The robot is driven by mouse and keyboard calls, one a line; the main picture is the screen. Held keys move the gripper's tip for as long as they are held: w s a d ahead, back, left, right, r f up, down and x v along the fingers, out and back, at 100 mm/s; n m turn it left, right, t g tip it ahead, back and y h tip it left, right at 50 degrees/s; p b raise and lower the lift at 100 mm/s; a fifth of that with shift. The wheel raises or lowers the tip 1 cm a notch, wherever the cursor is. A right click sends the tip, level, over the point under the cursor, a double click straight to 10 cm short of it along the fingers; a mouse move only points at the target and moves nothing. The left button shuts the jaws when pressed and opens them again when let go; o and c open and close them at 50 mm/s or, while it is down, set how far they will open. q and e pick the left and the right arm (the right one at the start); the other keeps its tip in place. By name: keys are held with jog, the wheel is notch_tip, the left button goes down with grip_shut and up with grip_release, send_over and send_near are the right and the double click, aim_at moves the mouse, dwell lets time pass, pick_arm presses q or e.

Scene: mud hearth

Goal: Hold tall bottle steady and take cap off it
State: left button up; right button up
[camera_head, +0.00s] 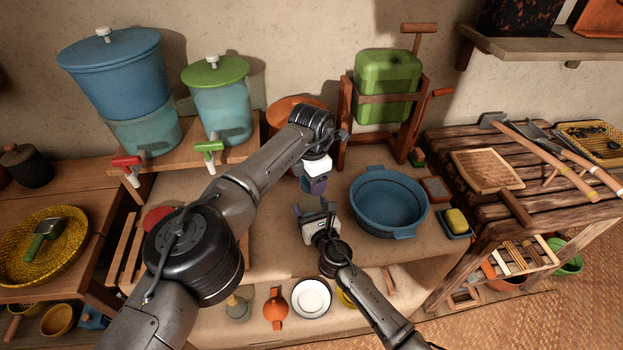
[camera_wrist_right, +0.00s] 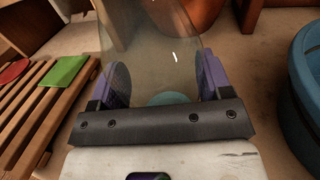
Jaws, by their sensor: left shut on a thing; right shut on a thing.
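The tall bottle (camera_wrist_right: 155,50) shows in the right wrist view as clear, see-through glass between purple fingers. My right gripper (camera_wrist_right: 165,85) is shut on it. A teal round patch shows low between the fingers; I cannot tell what it is. In the head view my right gripper (camera_head: 313,210) points up and away on the ledge, and the bottle is hardly visible there. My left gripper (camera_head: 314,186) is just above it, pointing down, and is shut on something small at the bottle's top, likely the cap. The cap itself is hidden by the fingers.
A blue basin (camera_head: 388,203) stands close to the right of the grippers. An orange pot (camera_head: 290,108) is behind my left arm. A slatted wooden rack (camera_wrist_right: 40,105) lies to the left.

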pick_arm(q)
jog(key=n, duration=1.5)
jog(key=shift+r+n, duration=0.1)
jog(key=shift+n, duration=0.3)
jog(key=n, duration=1.1)
jog(key=shift+n, duration=0.3)
jog(key=n, duration=0.3)
jog(key=shift+n, duration=0.4)
